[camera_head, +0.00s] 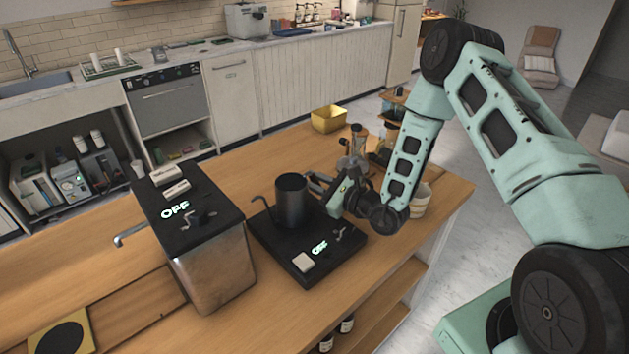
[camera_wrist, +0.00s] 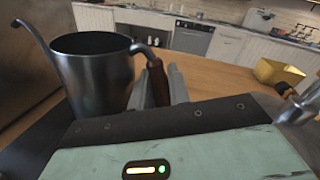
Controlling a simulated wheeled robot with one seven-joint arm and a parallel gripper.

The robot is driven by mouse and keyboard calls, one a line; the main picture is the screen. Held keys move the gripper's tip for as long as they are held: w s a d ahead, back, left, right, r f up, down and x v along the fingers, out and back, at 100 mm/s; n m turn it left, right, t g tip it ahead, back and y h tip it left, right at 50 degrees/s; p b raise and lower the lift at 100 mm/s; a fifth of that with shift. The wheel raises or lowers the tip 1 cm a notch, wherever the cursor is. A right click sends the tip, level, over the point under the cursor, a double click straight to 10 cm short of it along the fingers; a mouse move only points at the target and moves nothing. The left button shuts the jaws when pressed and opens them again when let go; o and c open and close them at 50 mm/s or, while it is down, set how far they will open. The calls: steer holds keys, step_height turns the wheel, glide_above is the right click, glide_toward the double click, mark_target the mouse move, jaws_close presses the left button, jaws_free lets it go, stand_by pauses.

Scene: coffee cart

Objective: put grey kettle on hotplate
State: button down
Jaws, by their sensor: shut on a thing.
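The grey kettle (camera_head: 291,202) is an open, dark metal pot with a thin curved spout on its left. It is upright over the black hotplate (camera_head: 268,238), whose sign reads OFF; I cannot tell whether its base touches the plate. My gripper (camera_head: 318,188) reaches in from the right at the kettle's handle side. In the wrist view the kettle (camera_wrist: 95,75) is at the left, and my gripper (camera_wrist: 163,85) is shut on its brown handle (camera_wrist: 158,82). The kettle's lower part is hidden there by my gripper body.
A metal boiler box (camera_head: 212,262) with an OFF sign stands left of the hotplate. The table's front right is clear.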

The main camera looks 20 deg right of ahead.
steer(key=c, duration=1.3)
jaws_free()
